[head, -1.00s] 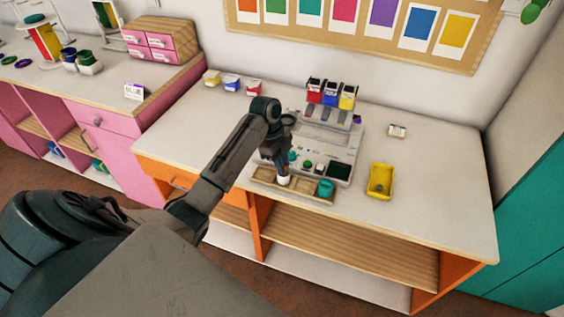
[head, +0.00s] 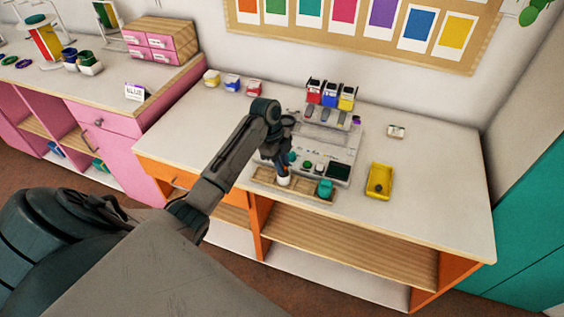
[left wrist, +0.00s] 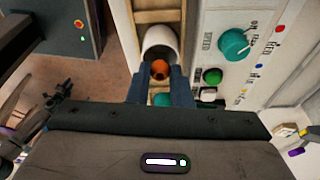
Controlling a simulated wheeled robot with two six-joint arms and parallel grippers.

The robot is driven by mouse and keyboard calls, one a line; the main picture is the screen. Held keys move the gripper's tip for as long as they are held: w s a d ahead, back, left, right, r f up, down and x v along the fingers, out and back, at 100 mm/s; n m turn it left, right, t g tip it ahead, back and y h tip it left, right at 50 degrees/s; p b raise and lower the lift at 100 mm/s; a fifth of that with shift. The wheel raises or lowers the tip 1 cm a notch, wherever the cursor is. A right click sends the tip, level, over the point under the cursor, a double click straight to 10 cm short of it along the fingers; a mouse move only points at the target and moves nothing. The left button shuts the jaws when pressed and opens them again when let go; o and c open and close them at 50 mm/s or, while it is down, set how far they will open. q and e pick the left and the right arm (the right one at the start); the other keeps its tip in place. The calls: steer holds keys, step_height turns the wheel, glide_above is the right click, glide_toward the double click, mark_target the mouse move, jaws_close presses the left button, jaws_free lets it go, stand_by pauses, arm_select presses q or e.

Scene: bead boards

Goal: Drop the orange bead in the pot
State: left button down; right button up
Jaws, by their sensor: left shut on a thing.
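The orange bead (left wrist: 159,69) shows between the fingertips of my left gripper (left wrist: 160,82) in the left wrist view. The gripper is shut on it. The white pot (left wrist: 160,40) is right at the fingertips, its round mouth behind the bead. I cannot tell how far the bead is inside the mouth. In the head view the pot (head: 284,181) stands in a wooden tray (head: 262,181) at the front of a grey machine, with my left gripper (head: 283,172) pointing down just over it. The bead cannot be made out there. My right gripper is not in view.
The grey machine (head: 338,146) has a screen and buttons, and red, blue and yellow bins (head: 330,95) above. A teal object (head: 325,189) sits at the tray's right end. A yellow tray (head: 379,181) lies to the right.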

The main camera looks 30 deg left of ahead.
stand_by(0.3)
arm_select(q)
steer(key=shift+f, duration=0.3)
stand_by(0.3)
stand_by(0.4)
steer(key=shift+p, duration=0.5)
steer(key=c, duration=0.8)
jaws_free()
steer(key=shift+r, duration=0.1)
